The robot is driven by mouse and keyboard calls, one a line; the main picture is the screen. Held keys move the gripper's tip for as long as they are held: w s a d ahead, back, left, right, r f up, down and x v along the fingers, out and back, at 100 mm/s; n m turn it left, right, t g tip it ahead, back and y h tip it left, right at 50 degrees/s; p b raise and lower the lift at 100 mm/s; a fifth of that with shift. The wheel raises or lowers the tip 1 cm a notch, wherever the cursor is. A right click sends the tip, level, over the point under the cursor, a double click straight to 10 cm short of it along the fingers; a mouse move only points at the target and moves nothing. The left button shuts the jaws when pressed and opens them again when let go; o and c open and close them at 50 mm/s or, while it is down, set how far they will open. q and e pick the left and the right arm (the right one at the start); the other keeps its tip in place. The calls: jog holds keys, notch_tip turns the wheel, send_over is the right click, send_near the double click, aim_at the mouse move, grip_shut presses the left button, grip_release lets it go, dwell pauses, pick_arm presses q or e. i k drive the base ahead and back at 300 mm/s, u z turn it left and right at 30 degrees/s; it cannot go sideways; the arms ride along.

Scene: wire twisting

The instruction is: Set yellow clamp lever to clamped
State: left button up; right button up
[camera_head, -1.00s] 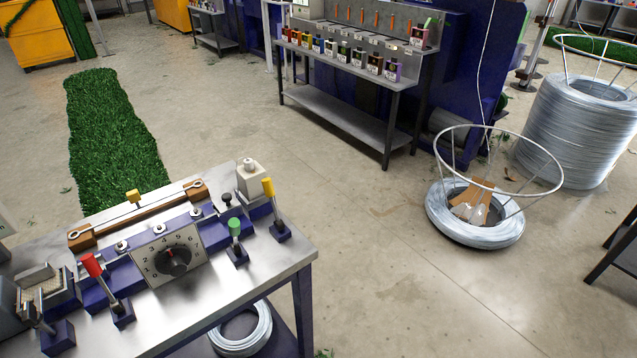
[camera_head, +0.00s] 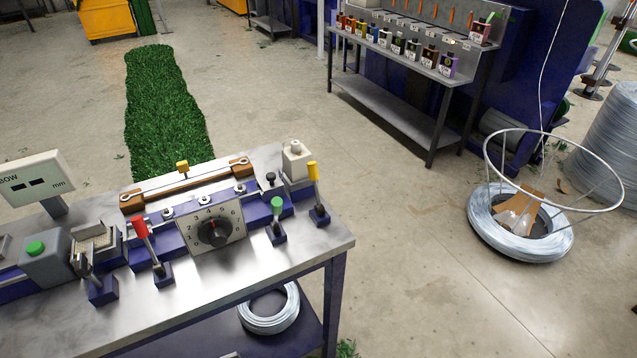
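The yellow clamp lever (camera_head: 314,178) stands at the right end of the metal workbench (camera_head: 290,248). It has a yellow grip on a thin metal rod, set in a dark blue base, and leans slightly left at its top. Neither of my grippers shows in the head view.
A green lever (camera_head: 277,206) stands just left of the yellow one, with a numbered dial (camera_head: 213,231) and a red lever (camera_head: 145,240) further left. Open floor lies right of the bench; a wire coil (camera_head: 482,232) stands there.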

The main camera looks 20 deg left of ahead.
aim_at(312, 166)
jog(key=z, duration=2.05)
jog(key=k, duration=0.6)
jog(key=u, duration=1.45)
